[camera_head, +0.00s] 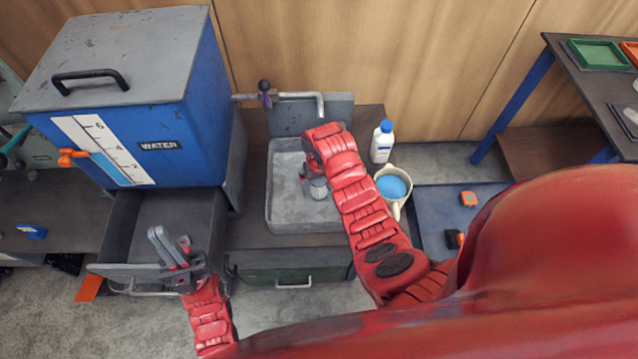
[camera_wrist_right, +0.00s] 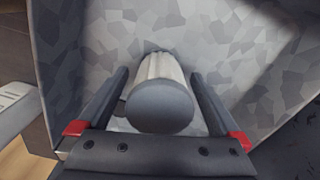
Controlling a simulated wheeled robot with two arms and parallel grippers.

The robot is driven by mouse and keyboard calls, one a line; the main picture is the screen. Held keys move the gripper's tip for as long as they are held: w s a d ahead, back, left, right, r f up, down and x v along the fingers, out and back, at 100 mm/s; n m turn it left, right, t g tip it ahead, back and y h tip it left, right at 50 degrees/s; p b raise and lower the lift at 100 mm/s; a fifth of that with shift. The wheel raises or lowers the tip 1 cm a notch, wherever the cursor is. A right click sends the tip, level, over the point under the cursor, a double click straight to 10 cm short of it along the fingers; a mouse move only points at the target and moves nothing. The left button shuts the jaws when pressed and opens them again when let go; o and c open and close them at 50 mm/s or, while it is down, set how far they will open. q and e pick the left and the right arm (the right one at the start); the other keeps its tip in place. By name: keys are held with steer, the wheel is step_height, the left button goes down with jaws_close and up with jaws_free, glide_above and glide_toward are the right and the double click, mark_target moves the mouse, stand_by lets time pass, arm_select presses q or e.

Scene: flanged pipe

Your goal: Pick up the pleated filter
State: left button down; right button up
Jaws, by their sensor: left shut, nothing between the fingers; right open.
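The pleated filter (camera_wrist_right: 160,100) is a pale ribbed cylinder with a grey end cap, in the grey sink basin (camera_head: 285,215). In the head view the filter (camera_head: 318,189) shows only partly below my red right wrist. My right gripper (camera_wrist_right: 160,80) is open, with one finger on each side of the filter; small gaps show between fingers and filter. In the head view the right gripper is mostly hidden by the wrist. My left gripper (camera_head: 160,240) is shut and empty, over the open drawer's front edge at lower left.
A white bottle with a blue cap (camera_head: 382,142) and a cream jug of blue liquid (camera_head: 393,187) stand right of the sink. A tap (camera_head: 300,97) is behind it. A blue water tank (camera_head: 150,130) stands left, above an open drawer (camera_head: 165,215). A blue tray (camera_head: 435,215) lies right.

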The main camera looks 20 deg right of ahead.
steer(key=shift+f, duration=0.5)
jaws_close()
steer(key=shift+r, duration=0.1)
